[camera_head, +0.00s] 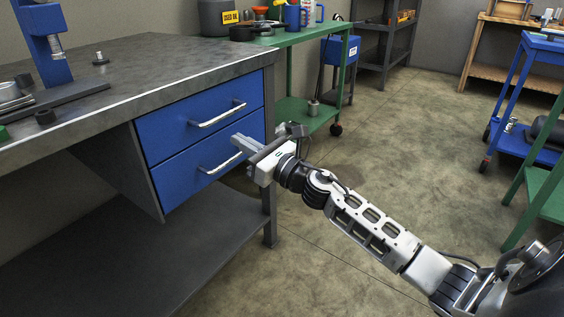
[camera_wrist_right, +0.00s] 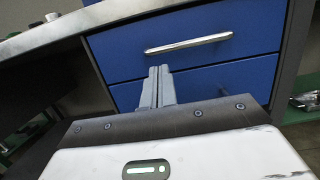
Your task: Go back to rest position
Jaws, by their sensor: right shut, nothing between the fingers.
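My right gripper (camera_head: 240,142) is shut and empty in front of the blue drawers of the workbench. In the right wrist view its fingers (camera_wrist_right: 157,88) are together, with nothing between them. The upper drawer (camera_head: 190,116) with its silver handle (camera_head: 218,114) is shut, and so is the lower drawer (camera_head: 185,180). In the head view the fingers overlap the lower drawer near its handle (camera_head: 219,164); I cannot tell whether they touch it. In the right wrist view the upper handle (camera_wrist_right: 188,44) lies beyond the fingertips. My left gripper is not in view.
The grey workbench top (camera_head: 150,66) carries a blue press (camera_head: 45,45) and small metal parts. A green table (camera_head: 310,35) with containers stands behind it. Blue (camera_head: 530,146) and green (camera_head: 545,190) carts stand at right. The floor (camera_head: 410,130) between is clear.

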